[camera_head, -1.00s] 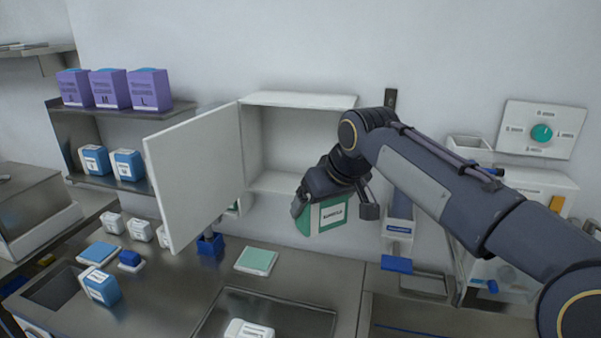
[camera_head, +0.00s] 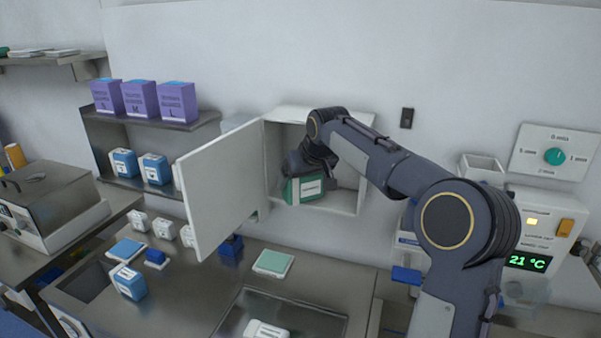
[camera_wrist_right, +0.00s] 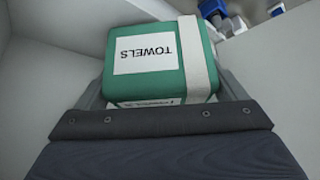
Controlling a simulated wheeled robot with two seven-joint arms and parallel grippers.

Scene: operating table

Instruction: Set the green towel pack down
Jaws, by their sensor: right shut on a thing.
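The green towel pack (camera_head: 306,188) has a white label and a white band. It is inside the open white wall cabinet (camera_head: 345,198), low in the opening, close to the cabinet floor; I cannot tell whether it touches. My right gripper (camera_head: 300,178) reaches in from the front right and is shut on the pack. In the right wrist view, the pack (camera_wrist_right: 158,62) sits between the fingers of the right gripper (camera_wrist_right: 158,88), its label reading TOWELS. My left gripper is not in view.
The cabinet door (camera_head: 222,190) stands open to the left of the pack. Purple boxes (camera_head: 140,98) and blue-white packs (camera_head: 140,165) stand on the shelf at left. A green pad (camera_head: 273,263) and a blue-white box (camera_head: 128,282) lie on the steel counter below. A control panel (camera_head: 553,155) is at right.

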